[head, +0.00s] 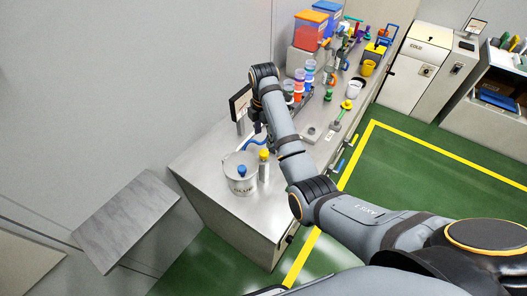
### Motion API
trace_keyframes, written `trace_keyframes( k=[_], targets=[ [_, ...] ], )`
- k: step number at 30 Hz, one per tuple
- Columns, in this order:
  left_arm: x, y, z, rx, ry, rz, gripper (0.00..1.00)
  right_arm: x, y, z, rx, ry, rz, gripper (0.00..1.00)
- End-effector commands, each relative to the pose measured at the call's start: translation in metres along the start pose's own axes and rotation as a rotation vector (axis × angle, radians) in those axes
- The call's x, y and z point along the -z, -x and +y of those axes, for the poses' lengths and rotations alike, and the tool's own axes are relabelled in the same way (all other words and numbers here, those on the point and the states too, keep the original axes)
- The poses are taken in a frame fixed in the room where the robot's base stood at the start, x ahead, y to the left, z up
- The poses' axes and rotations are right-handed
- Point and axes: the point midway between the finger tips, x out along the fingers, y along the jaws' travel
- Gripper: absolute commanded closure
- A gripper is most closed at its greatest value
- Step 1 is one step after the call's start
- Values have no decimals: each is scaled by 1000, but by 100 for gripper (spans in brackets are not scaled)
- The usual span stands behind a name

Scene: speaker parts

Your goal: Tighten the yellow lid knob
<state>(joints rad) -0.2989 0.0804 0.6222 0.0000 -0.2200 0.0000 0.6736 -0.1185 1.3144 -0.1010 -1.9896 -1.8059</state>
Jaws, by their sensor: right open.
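A small yellow knob or cap (264,154) tops a slim pale cylinder that stands upright near the front left of the metal bench. Another yellow knob-like part (347,104) sits on a green stem farther along the bench, to the right. I cannot tell which one is the lid knob or how tight either is. My right arm reaches in from the lower right across the bench. My right gripper (256,122) is open at its far end, largely hidden by the arm and too small to show detail. My left gripper is not in view.
A grey pot (241,184) with a blue knob stands left of the pale cylinder. A dark-framed panel (240,103) stands behind. Coloured cups (299,84), a white bucket (354,89) and bins (309,30) crowd the bench's far part. The bench's front left corner is clear.

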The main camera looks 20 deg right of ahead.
Motion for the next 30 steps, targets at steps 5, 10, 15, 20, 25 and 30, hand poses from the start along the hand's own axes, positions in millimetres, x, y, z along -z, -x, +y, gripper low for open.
trace_keyframes(
  k=[5,10,15,20,25,30],
  targets=[
    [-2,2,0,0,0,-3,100,0,-2,1,4,15,1,42],
    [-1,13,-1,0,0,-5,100,0,-26,-1,7,13,1,42],
    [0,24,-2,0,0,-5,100,0,-63,0,6,13,1,42],
    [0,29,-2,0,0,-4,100,0,-90,1,4,12,0,42],
    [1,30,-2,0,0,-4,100,0,-103,1,0,11,0,42],
    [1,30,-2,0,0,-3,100,0,-104,1,0,11,0,42]
  ],
)
